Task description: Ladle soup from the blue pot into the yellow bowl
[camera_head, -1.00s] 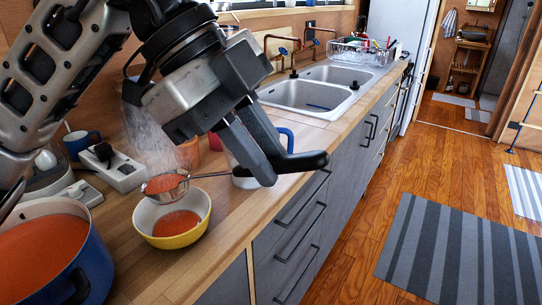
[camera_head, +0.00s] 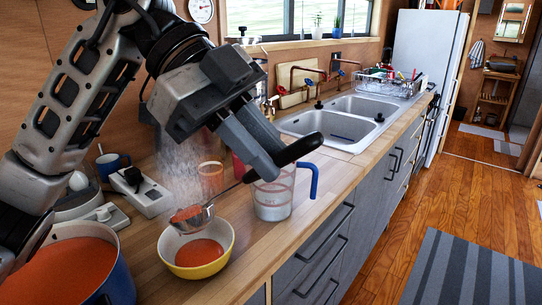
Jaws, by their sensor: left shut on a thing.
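The blue pot (camera_head: 122,282) stands at the lower left, partly cut off by the frame, with orange-red soup (camera_head: 62,272) in it. The yellow bowl (camera_head: 203,268), pale inside, stands on the counter to its right with some of the same soup in it. My left gripper (camera_head: 268,160) is shut on the black handle of a metal ladle (camera_head: 195,222), above and to the right of the bowl. The ladle's cup is over the bowl's back rim, tilted, with orange-red soup in it. My right gripper is not in view.
A measuring jug with a blue handle (camera_head: 273,200) stands right of the ladle, close to the gripper. An orange-red glass (camera_head: 210,178) stands behind. A power strip (camera_head: 147,192) lies left. The sink (camera_head: 335,125) is beyond.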

